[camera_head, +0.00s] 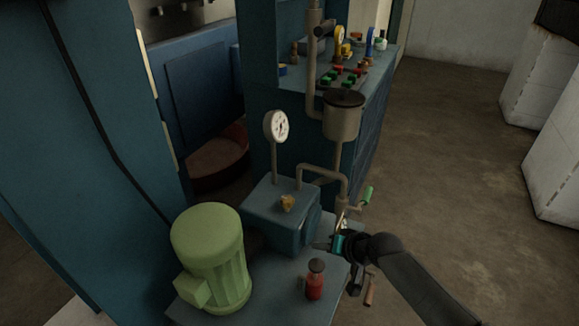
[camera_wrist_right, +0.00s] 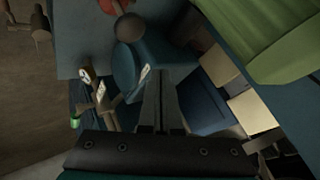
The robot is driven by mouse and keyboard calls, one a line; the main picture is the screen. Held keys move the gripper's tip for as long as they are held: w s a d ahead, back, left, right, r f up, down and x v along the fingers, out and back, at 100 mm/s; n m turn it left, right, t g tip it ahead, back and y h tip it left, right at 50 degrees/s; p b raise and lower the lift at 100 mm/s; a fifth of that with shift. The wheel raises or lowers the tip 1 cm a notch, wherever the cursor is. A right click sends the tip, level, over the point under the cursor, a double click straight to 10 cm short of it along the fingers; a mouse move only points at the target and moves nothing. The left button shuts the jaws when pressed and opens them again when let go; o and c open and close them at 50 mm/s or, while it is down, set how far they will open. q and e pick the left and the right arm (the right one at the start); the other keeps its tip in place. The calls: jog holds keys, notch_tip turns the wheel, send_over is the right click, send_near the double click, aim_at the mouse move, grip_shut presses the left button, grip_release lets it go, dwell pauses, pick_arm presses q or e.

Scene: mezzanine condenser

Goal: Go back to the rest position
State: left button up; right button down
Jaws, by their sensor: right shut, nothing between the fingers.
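My right gripper (camera_head: 338,243) is shut and empty. In the head view it is beside the right side of the blue pump block (camera_head: 268,216), at the end of my dark arm coming from the lower right. In the right wrist view its two fingers (camera_wrist_right: 160,100) lie together, with the block (camera_wrist_right: 155,48) beyond them. Whether the fingers touch the block, I cannot tell. My left gripper is in neither view.
Open floor (camera_head: 450,180) lies to the right, with white blocks (camera_head: 555,160) beyond.

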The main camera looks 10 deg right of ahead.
jog(key=s+d+f+n+g+h, duration=0.15)
jog(key=s+d+f, duration=0.25)
jog(key=s+f, duration=0.45)
jog(key=s+d+f+m+g+h, duration=0.1)
jog(key=s+d+f+h, duration=0.15)
jog(key=s+f, duration=0.6)
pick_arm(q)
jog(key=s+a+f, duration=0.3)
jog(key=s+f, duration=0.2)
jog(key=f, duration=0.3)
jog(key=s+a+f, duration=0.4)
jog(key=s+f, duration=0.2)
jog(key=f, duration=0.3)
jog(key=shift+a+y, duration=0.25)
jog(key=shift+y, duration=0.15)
pick_arm(e)
jog(key=s+f+n+g, duration=0.1)
jog(key=s+f, duration=0.3)
jog(key=s, duration=0.3)
jog(key=s+d+f+n+g+h, duration=0.1)
jog(key=s+f, duration=0.3)
jog(key=s, duration=0.4)
jog(key=s+d+f+n+g, duration=0.1)
jog(key=s+f+n, duration=0.1)
jog(key=s+f, duration=0.2)
jog(key=s, duration=0.3)
jog(key=shift+s+f, duration=0.4)
